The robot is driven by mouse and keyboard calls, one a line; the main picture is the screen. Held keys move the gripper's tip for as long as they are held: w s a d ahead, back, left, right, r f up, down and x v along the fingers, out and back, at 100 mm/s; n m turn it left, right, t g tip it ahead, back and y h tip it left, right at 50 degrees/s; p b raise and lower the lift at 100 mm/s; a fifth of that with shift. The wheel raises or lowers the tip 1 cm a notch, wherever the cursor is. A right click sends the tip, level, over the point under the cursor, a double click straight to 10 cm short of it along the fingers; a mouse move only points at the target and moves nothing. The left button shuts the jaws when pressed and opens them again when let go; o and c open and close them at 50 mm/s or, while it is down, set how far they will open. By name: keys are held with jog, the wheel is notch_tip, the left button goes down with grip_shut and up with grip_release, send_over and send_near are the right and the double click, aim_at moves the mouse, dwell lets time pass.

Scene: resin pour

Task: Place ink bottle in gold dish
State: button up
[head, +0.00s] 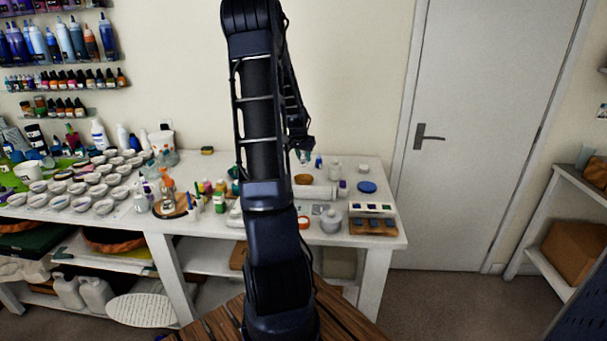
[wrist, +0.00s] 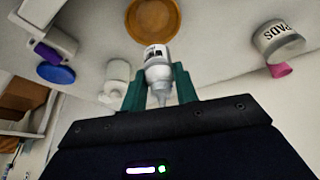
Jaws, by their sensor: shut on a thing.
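My gripper (wrist: 160,88) has its two teal fingers closed on the ink bottle (wrist: 157,68), a small pale bottle with a dark-printed label and a narrow nozzle towards the wrist camera. The gold dish (wrist: 153,20) is a round orange-gold bowl just beyond the bottle in the wrist view; the bottle appears apart from it. In the head view the dish (head: 303,179) sits on the white table, and my gripper (head: 303,157) is above and behind it, small and partly hidden by my arm.
A jar marked PADS (wrist: 278,40) is on the other side. A white pot (head: 331,221) and paint tray (head: 373,208) are near the front edge. Many cups crowd the table's left.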

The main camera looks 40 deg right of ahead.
jog(key=shift+f, duration=4.15)
jog(key=shift+f, duration=0.1)
jog(key=o, duration=0.6)
jog(key=shift+o, duration=0.4)
